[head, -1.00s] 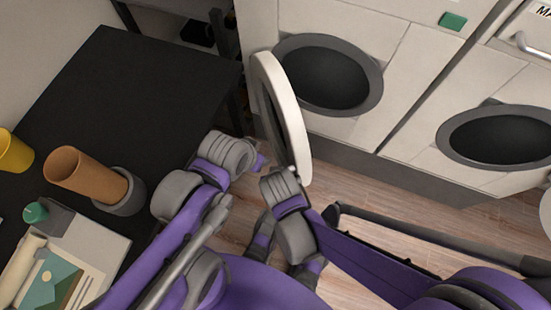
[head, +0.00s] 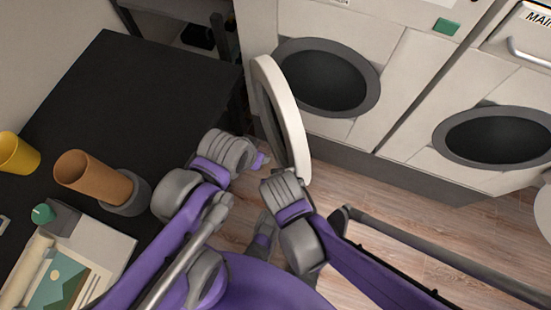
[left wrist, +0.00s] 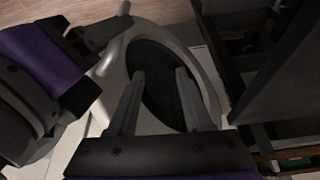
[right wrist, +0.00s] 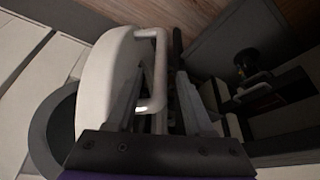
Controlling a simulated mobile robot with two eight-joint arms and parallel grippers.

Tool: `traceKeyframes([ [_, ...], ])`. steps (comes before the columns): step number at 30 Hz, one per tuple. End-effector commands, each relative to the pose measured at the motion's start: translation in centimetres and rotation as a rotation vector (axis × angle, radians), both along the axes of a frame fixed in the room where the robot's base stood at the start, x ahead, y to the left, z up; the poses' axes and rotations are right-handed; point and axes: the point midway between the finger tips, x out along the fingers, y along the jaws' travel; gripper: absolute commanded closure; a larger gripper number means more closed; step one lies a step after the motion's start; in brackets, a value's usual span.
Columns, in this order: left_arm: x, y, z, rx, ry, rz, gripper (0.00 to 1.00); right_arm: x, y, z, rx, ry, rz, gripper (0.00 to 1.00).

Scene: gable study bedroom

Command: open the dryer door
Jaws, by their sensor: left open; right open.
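The round white dryer door (head: 291,118) stands swung out from the left machine, with the dark round opening (head: 325,78) exposed behind it. My left gripper (left wrist: 160,72) is open on the door's inner side; the dark inner face and pale rim (left wrist: 207,65) show beyond its fingers. My right gripper (right wrist: 157,80) is open at the door's outer side. The white bar handle (right wrist: 158,68) appears between its fingers; I cannot tell whether they touch it. In the head view both hands are near the door's lower edge, and their fingertips are mostly hidden.
A black table (head: 135,100) is close on the left, holding a yellow cup (head: 16,152), a brown cup (head: 88,176) and papers. A second machine with a dark round opening (head: 495,135) stands on the right. Wooden floor (head: 385,200) is free before the machines.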

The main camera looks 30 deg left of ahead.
Motion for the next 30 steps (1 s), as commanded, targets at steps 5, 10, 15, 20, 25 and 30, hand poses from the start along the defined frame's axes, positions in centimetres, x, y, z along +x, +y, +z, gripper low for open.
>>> traceKeyframes([
  [5, 0.0, 0.0, 1.6, 0.000, -0.005, 0.000, 0.50, -1.1, -0.7, 3.3, 0.000, -0.001, 0.002, 0.48],
  [10, 0.1, 0.0, 2.2, 0.000, -0.007, 0.000, 0.50, -1.6, -1.0, 4.7, 0.001, -0.001, 0.000, 0.48],
  [15, 0.1, 0.0, 2.3, 0.000, -0.007, 0.000, 0.50, -1.8, -1.1, 5.0, 0.000, 0.000, -0.001, 0.48],
  [20, 0.1, 0.0, 2.3, 0.000, -0.007, 0.000, 0.50, -1.7, -1.1, 5.0, 0.000, 0.000, -0.001, 0.48],
  [25, 0.1, 0.0, 2.3, 0.000, -0.007, 0.000, 0.50, -1.7, -1.1, 5.0, 0.000, 0.000, 0.000, 0.77],
  [30, 0.1, 0.0, 2.2, 0.000, -0.007, 0.000, 0.50, -1.3, -1.4, 4.7, -0.006, 0.020, 0.002, 1.00],
])
